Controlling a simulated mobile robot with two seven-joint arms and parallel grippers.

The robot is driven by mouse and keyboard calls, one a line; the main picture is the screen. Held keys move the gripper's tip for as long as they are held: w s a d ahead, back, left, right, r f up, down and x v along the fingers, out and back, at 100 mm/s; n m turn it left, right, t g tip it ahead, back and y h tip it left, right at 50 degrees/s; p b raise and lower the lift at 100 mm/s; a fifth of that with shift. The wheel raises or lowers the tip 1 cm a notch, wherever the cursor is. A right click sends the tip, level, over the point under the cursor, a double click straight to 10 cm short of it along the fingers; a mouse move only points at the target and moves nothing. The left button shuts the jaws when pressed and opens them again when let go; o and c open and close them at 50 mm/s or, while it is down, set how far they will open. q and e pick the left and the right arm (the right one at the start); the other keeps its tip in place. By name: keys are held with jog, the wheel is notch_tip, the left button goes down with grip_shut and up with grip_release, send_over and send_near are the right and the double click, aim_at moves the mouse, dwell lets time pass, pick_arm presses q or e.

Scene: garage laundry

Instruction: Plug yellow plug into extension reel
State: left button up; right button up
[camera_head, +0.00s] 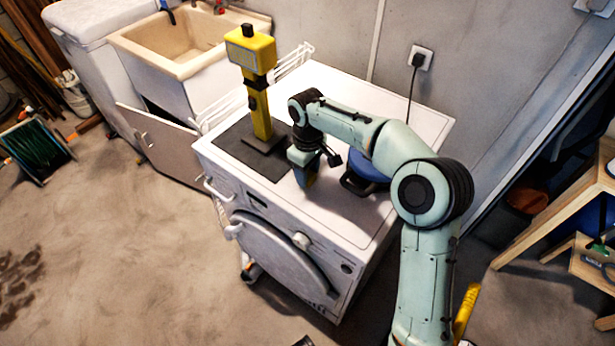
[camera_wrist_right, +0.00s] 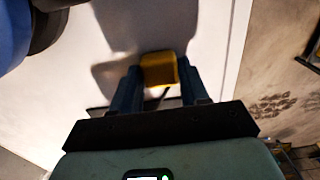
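The yellow plug (camera_wrist_right: 160,70) sits between the two dark blue fingers of my right gripper (camera_wrist_right: 161,88) in the right wrist view, with both fingers against its sides. In the head view my right gripper (camera_head: 308,178) points down over the top of the white washing machine (camera_head: 335,203), just left of the blue extension reel (camera_head: 366,166). The arm partly hides the reel. The reel also shows at the upper left of the right wrist view (camera_wrist_right: 14,32); its sockets cannot be made out. My left gripper is not in view.
A tall yellow device (camera_head: 261,112) stands on a dark mat (camera_head: 232,150) left of my right gripper. A wall socket (camera_head: 420,57) with a black plug and cable is behind. A sink (camera_head: 180,45) stands at the back left. The machine's front top is clear.

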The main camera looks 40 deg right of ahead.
jog(key=c, duration=0.4)
jog(key=shift+r, duration=0.1)
jog(key=shift+r, duration=0.65)
pick_arm(q)
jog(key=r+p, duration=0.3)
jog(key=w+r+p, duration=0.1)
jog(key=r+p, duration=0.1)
jog(key=p, duration=0.1)
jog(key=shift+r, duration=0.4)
pick_arm(e)
notch_tip(320, 180, up, 19)
jog(key=shift+f, duration=0.2)
